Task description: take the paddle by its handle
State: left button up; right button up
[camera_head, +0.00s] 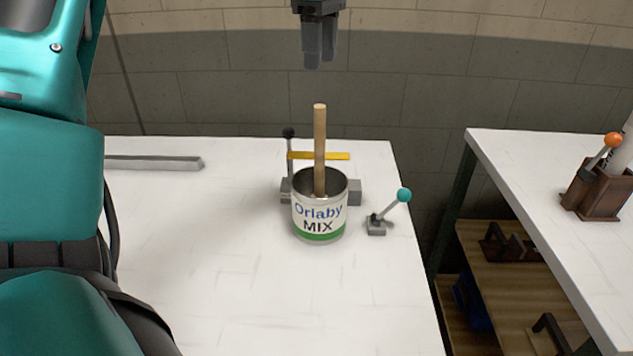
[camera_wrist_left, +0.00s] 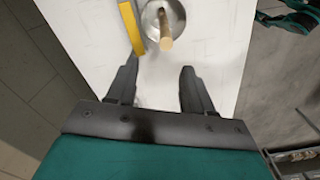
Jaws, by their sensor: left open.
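The paddle (camera_head: 320,150) is a wooden stick standing upright in an open can (camera_head: 320,218) labelled "Orlaby MIX". Its lower end is hidden inside the can. My left gripper (camera_head: 319,62) is above the paddle's top end, apart from it, fingers pointing down. In the left wrist view the gripper (camera_wrist_left: 158,82) is open and empty, its two fingers spread. There the paddle (camera_wrist_left: 166,42) shows end-on inside the can (camera_wrist_left: 150,22), beyond the fingertips. My right gripper is not in view.
A yellow bar (camera_head: 335,156) crosses just behind the paddle, near a black-knobbed lever (camera_head: 289,134). A teal-knobbed lever (camera_head: 404,195) stands right of the can. A grey bar (camera_head: 155,162) lies at the left. The front of the white table (camera_head: 240,290) is clear.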

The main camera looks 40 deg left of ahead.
aim_at(320, 107)
pick_arm(q)
notch_tip(320, 107, down, 7)
jog(key=shift+r+b, duration=0.2)
jog(key=shift+b, duration=0.2)
jog(key=f, duration=0.4)
jog(key=shift+s+d+f, duration=0.1)
jog(key=shift+s+d, duration=0.3)
jog(key=shift+w+f, duration=0.1)
jog(key=shift+f, duration=0.5)
jog(key=shift+c, duration=0.2)
grip_shut()
